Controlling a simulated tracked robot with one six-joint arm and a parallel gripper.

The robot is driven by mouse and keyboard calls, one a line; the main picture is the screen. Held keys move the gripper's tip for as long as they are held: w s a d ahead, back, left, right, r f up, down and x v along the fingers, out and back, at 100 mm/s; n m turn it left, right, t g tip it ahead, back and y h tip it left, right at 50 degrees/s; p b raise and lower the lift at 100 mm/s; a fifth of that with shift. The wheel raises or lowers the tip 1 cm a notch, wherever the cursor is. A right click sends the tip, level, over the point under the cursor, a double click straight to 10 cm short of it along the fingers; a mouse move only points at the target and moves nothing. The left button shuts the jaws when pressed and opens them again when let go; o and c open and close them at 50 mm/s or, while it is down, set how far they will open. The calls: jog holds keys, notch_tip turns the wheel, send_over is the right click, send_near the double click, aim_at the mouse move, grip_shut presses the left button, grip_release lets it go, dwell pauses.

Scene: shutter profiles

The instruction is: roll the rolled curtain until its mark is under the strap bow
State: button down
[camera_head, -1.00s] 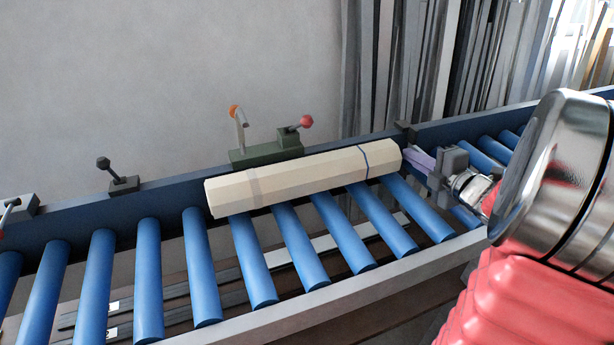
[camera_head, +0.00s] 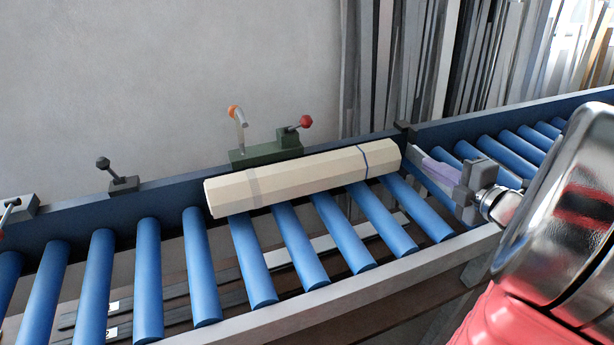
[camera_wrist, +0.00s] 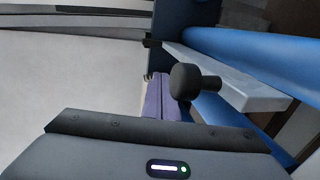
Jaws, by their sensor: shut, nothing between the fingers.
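The rolled curtain (camera_head: 300,180) is a pale, faceted roll lying across several blue rollers, close to the back rail. It has a dark blue line (camera_head: 364,161) near its right end and a faint grey band (camera_head: 253,187) towards its left end. A green block (camera_head: 265,150) behind it carries a bent grey rod with an orange tip (camera_head: 238,116) and a red-knobbed lever; I cannot tell which part is the strap bow. My gripper (camera_head: 420,157) is just right of the curtain's right end, its purple fingers shut and empty. The fingers also show in the wrist view (camera_wrist: 160,98).
The blue back rail (camera_head: 75,218) and pale front rail (camera_head: 330,297) border the conveyor. A black-knobbed clamp (camera_head: 122,180) stands on the back rail at left. Bare rollers (camera_head: 148,270) lie left of the curtain. Tall grey profiles (camera_head: 400,70) stand behind.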

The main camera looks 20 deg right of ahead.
jog(key=s, duration=0.3)
jog(key=shift+r, duration=0.4)
jog(key=shift+s+a+f, duration=0.15)
jog(key=shift+s+a, duration=0.1)
jog(key=shift+s, duration=0.35)
jog(key=shift+w+a+f, duration=0.1)
jog(key=shift+w+f, duration=0.35)
jog(key=shift+w, duration=1.75)
jog(key=shift+w+f, duration=0.45)
jog(key=shift+w, duration=1.75)
jog(key=shift+w+a+f, duration=0.1)
jog(key=shift+w+f, duration=0.35)
jog(key=shift+w, duration=1.75)
jog(key=shift+a, duration=0.45)
